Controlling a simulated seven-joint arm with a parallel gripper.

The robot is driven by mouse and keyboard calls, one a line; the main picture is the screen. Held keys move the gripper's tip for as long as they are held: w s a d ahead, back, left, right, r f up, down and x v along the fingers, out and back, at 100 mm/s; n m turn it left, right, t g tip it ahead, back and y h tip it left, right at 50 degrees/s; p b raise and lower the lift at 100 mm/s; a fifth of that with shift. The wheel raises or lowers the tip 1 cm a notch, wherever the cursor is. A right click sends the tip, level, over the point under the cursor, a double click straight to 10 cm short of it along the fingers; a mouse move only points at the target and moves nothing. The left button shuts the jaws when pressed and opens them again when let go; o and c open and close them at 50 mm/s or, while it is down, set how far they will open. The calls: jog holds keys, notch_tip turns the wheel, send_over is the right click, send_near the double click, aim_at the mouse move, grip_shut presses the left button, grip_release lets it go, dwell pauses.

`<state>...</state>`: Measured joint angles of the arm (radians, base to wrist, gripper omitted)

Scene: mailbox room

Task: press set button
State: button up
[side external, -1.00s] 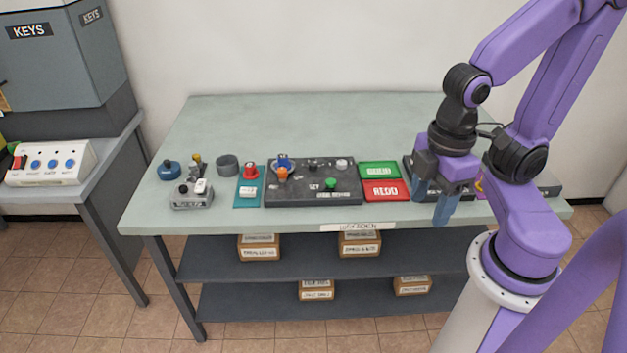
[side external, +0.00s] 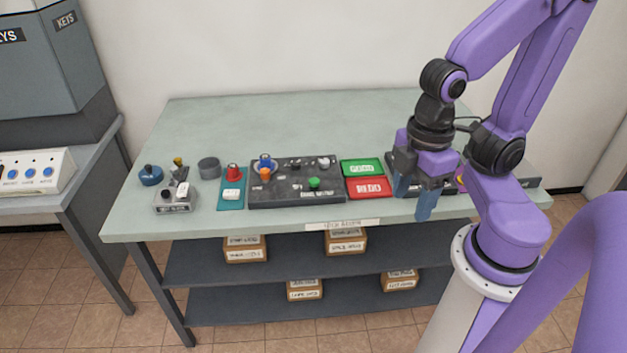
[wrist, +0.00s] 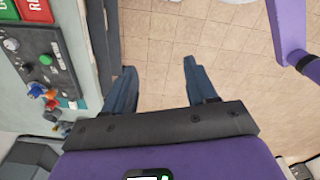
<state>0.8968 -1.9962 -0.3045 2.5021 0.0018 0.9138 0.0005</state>
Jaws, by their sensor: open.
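The dark control panel (side external: 280,197) lies on the table with several knobs and buttons. Its green button (side external: 313,183) is at the front right, and a white knob (side external: 324,161) is behind it. The panel's small labels are too blurred to read surely now, so I cannot tell which control is the set button. In the wrist view the panel (wrist: 62,73) is at the left edge, with the green button (wrist: 45,60). My gripper (side external: 413,199) is open and empty, right of the panel near the table's front edge. Its fingers (wrist: 158,66) point over bare floor in the wrist view.
Green (side external: 361,167) and red (side external: 368,187) signs lie between the panel and my gripper. A teal plate (side external: 231,203) with a red button, a grey box (side external: 175,203) and a blue knob (side external: 150,176) stand left. The table's rear (side external: 290,120) is clear.

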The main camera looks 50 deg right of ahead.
grip_shut()
dwell(1.7)
